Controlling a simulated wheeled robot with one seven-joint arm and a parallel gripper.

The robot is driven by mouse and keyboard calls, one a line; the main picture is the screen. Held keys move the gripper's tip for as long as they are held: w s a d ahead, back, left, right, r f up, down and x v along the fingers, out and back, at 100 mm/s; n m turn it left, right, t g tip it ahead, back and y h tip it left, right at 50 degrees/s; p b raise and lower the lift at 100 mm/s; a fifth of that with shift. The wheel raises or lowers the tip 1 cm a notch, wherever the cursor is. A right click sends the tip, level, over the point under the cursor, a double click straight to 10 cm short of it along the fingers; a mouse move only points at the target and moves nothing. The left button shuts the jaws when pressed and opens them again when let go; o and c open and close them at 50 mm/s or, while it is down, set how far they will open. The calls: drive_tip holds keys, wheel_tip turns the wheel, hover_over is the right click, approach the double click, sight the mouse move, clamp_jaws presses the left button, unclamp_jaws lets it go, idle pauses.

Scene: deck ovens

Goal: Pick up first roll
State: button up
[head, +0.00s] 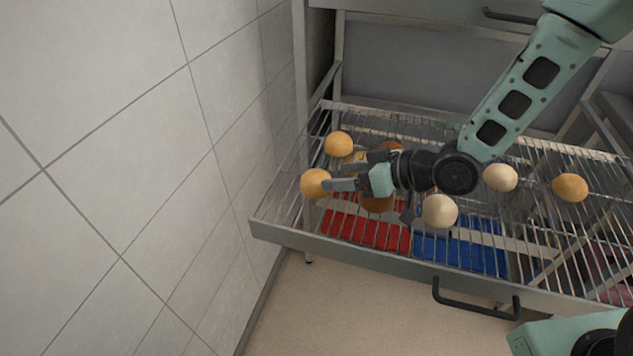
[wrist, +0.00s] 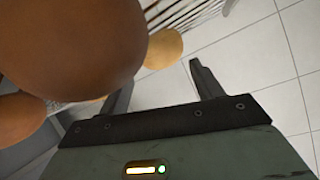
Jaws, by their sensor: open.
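Several rolls lie on a wire rack (head: 284,234) drawn out in front of me. A golden roll (head: 316,183) is at the rack's left front, just beyond my gripper's fingertips. Another golden roll (head: 338,144) is behind it. A brown roll (head: 376,202) is partly hidden under my gripper (head: 346,173). In the wrist view, my gripper (wrist: 161,76) is open and empty. A golden roll (wrist: 165,48) shows ahead between the fingertips, apart from the fingers. A large brown roll (wrist: 70,40) fills the upper left, close to the camera, and hides part of the left finger.
Two pale rolls (head: 440,211) (head: 500,177) and a golden roll (head: 570,187) lie to the right on the rack. Red slats (head: 365,232) and blue slats (head: 460,253) show below the wires. A tiled wall (head: 150,150) stands close on the left. A dark handle (head: 475,304) juts from the front edge.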

sight(324, 177)
drive_tip(key=p+x, duration=0.1)
drive_tip(key=x, duration=0.4)
drive_tip(key=shift+s+f, duration=0.1)
drive_tip(key=shift+f, duration=0.15)
drive_tip(key=c, duration=0.6)
